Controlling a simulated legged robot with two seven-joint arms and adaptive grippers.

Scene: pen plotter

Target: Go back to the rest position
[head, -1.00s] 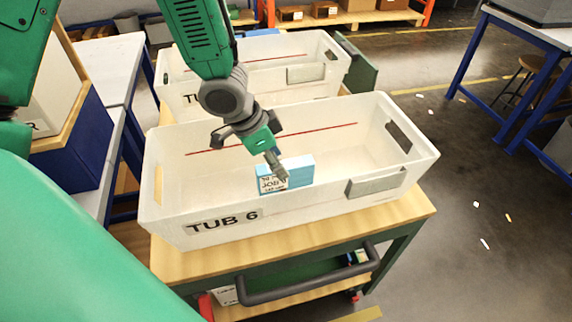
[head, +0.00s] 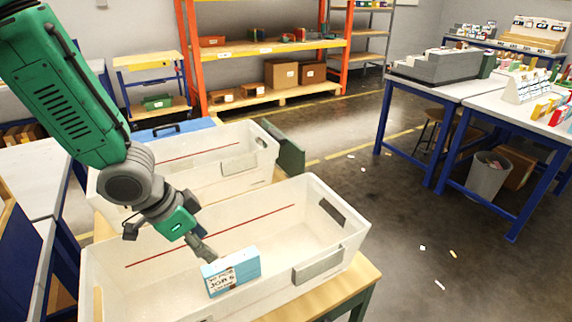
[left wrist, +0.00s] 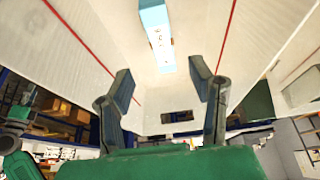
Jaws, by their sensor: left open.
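My left gripper (head: 203,250) is over the near white tub (head: 330,245), above and just behind a blue and white box (head: 232,272) marked "JOB 6". The box is inside the tub. In the left wrist view the left gripper's two fingers (left wrist: 163,95) are apart with nothing between them. The box (left wrist: 158,35) shows beyond the fingertips, apart from them.
A second white tub (head: 215,165) stands behind the near one on the wooden-topped cart (head: 355,285). Orange shelving (head: 270,50) is at the back. Blue-legged tables (head: 450,95) stand at the right. The floor between is mostly clear, with small scraps.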

